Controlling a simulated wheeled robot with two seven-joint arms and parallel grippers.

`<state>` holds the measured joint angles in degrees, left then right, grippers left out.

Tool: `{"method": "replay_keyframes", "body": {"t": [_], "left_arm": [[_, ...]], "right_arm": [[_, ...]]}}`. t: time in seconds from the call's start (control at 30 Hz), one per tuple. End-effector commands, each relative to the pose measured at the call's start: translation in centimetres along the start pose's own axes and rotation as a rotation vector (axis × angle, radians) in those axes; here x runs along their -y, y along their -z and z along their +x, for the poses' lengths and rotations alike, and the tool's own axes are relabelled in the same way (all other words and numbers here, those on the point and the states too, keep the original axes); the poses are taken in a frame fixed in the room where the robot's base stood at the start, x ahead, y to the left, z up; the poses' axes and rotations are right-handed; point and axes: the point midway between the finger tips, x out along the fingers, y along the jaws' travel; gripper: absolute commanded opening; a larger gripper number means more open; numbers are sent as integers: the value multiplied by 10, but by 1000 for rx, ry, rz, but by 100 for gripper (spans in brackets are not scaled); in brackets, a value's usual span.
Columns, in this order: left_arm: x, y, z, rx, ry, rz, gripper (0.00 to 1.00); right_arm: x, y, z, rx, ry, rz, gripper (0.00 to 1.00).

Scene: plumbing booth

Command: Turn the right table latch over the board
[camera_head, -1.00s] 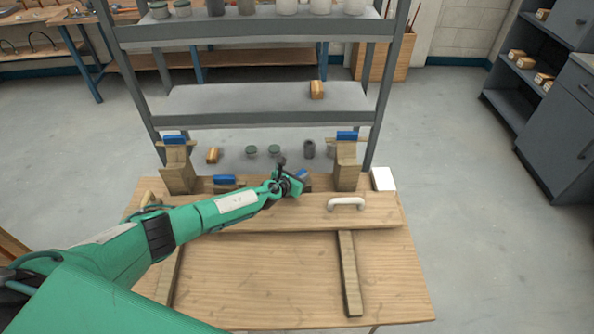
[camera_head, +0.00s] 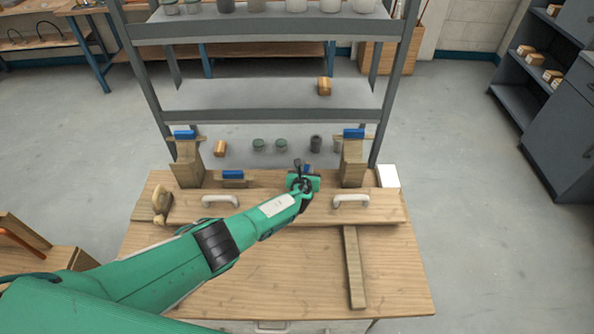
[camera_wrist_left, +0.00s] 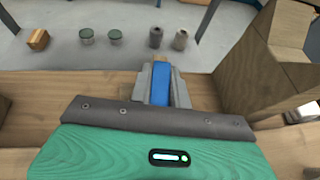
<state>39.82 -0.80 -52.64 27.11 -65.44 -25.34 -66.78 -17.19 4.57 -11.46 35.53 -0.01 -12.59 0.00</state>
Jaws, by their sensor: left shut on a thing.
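The wooden board (camera_head: 385,211) lies across the table (camera_head: 300,275) and carries two white handles, the left handle (camera_head: 220,200) and the right handle (camera_head: 350,200). The right table latch, with a blue tab (camera_wrist_left: 160,85), is at the back of the board, just left of the right post. My left gripper (camera_head: 304,175) reaches over the board to it. In the left wrist view the gripper's fingers (camera_wrist_left: 161,88) are shut on the blue tab, one on each side. In the head view the gripper hides most of this latch. My right gripper is not in view.
The left table latch (camera_head: 233,176) also has a blue tab. A left post (camera_head: 187,165) and a right post (camera_head: 352,165) stand at the back, each with a blue-tabbed latch on top. A grey shelf rack (camera_head: 270,98) stands behind.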

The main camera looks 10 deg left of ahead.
Motion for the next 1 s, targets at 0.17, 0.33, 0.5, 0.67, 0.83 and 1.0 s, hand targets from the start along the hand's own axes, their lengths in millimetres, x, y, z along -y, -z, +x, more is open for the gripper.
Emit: {"method": "replay_keyframes", "body": {"t": [0.17,0.33,0.5,0.67,0.83,1.0], "left_arm": [[9,-2,1,3,-32,-15,0],[12,-2,2,3,-45,-19,0],[12,-3,2,4,-47,-20,0],[12,-3,2,4,-47,-20,0],[12,-3,2,4,-47,-19,40],[12,-2,2,2,-47,-19,40]], "right_arm": [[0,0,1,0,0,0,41],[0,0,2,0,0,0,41],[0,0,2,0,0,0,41],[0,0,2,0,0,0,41],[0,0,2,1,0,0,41],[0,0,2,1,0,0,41]]}}
